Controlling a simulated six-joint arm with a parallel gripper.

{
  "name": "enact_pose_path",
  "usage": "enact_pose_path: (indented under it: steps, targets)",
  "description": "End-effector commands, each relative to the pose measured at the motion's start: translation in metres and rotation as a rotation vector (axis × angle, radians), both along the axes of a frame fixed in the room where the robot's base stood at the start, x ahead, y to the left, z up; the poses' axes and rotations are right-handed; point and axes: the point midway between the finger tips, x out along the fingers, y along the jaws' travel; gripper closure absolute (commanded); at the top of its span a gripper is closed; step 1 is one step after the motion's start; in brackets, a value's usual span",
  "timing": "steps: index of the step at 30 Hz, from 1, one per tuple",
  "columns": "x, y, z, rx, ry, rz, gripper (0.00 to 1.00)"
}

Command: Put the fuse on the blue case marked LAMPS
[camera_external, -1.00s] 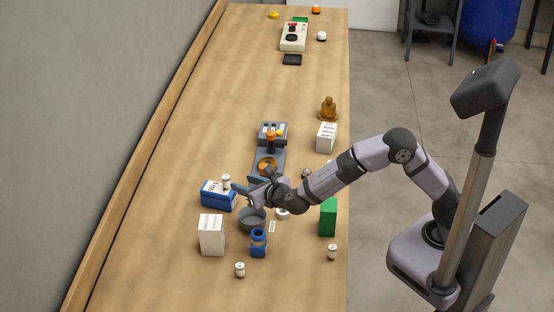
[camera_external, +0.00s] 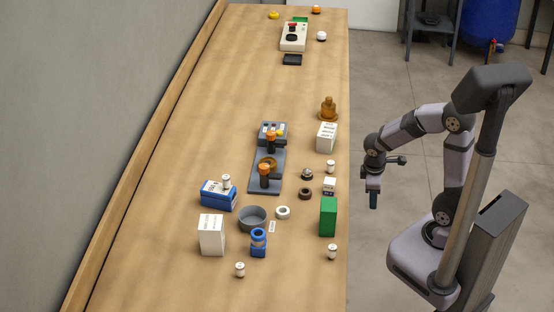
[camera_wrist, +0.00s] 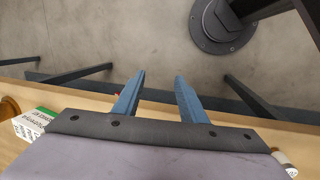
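A white fuse (camera_external: 226,181) stands upright on top of the blue case (camera_external: 219,198), at the left of the bench in the external view. The lettering on the case is too small to read. My gripper (camera_external: 373,199) hangs off the right edge of the bench, over the floor, well apart from the case. In the wrist view my gripper (camera_wrist: 160,95) has its two blue fingers spread, with nothing between them. The fuse and the blue case are not in the wrist view.
A grey bowl (camera_external: 252,219), white box (camera_external: 211,236), blue cylinder (camera_external: 258,243) and green box (camera_external: 328,217) stand near the case. Other similar white cylinders (camera_external: 240,269) stand about. A pump on a grey plate (camera_external: 272,184) is behind.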

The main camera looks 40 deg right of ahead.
Motion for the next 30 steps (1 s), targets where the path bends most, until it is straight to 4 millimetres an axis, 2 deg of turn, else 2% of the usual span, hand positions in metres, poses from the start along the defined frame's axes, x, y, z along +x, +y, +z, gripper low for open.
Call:
enact_pose_path:
  steps: [1, 3, 6, 9, 21, 30]
  targets:
    - [-0.018, -0.005, -0.003, 0.059, -0.001, -0.156, 0.62]
    - [-0.037, -0.005, -0.006, 0.127, -0.001, -0.337, 0.62]
    - [-0.055, -0.002, -0.010, 0.197, -0.001, -0.526, 0.62]
    - [-0.063, 0.001, -0.011, 0.237, -0.001, -0.635, 0.62]
    - [-0.067, 0.003, -0.011, 0.255, 0.001, -0.683, 0.62]
    - [-0.067, 0.003, 0.018, 0.254, 0.000, -0.681, 0.62]
